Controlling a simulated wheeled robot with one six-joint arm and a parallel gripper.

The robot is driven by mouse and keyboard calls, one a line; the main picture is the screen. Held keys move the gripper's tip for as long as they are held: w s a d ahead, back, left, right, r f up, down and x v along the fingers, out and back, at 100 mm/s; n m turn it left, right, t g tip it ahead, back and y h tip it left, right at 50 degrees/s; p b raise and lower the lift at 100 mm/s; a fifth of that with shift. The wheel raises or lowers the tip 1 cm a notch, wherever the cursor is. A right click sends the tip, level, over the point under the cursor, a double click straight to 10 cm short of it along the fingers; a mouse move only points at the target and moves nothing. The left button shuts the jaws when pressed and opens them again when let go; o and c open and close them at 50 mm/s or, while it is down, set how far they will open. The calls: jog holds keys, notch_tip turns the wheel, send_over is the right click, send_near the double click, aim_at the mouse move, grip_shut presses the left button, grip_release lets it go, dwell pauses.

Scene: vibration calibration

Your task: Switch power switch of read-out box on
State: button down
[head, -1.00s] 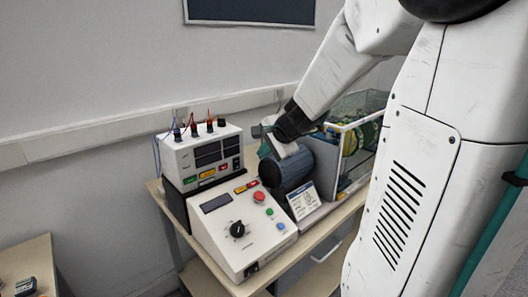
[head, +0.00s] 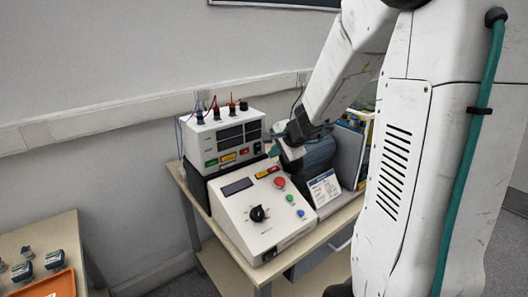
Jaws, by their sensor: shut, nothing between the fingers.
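The read-out box (head: 222,136) is the white upper box with dark displays, coloured labels on its front and plugs with wires on top. It stands behind the sloped control box, on the table. A small dark power switch (head: 257,148) seems to sit at the lower right of its front; its position is too small to tell. My gripper (head: 273,142) is shut and empty, just right of the read-out box front, close to the switch. I cannot tell whether it touches.
The sloped control box (head: 235,212) with a black knob (head: 257,213) and a red button (head: 280,183) stands in front. A motor (head: 318,152) and a white card (head: 324,188) are on the right. A side table (head: 40,240) holds an orange tray (head: 50,286).

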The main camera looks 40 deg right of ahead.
aim_at(259, 151)
jog(key=w, duration=0.1)
jog(key=w+f, duration=0.2)
jog(key=w, duration=0.1)
jog(key=shift+a, duration=0.1)
jog(key=shift+w, duration=0.8)
jog(key=shift+w+f, duration=0.1)
jog(key=shift+w, duration=0.05)
jog(key=shift+r, duration=0.85)
